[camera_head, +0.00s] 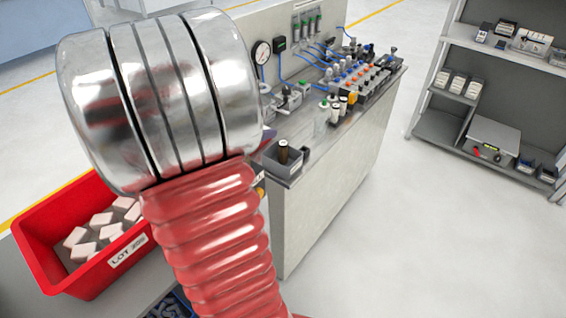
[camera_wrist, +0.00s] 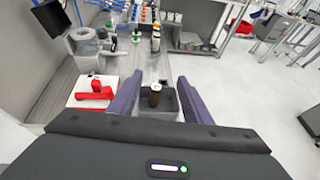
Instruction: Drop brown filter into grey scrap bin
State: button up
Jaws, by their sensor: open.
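The brown filter (camera_head: 283,152) stands upright in a small grey bin (camera_head: 285,170) on the near end of the bench. In the wrist view the brown filter (camera_wrist: 155,95) rises from the grey bin (camera_wrist: 158,115) and shows between my gripper's fingers. My gripper (camera_wrist: 155,92) is open, its two dark purple fingers spread to either side of the filter without visible contact. In the head view my gripper is mostly hidden behind my own red and silver arm.
A red crate (camera_head: 75,270) with pale blocks stands at lower left. Red parts (camera_wrist: 96,90) lie on a white block left of the fingers. Several bottles, fittings and a gauge (camera_head: 262,52) crowd the bench behind. Shelves (camera_head: 497,85) stand at right; the floor between is clear.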

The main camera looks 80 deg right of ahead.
jog(key=v, duration=0.6)
jog(key=shift+a, duration=0.2)
dwell(0.9)
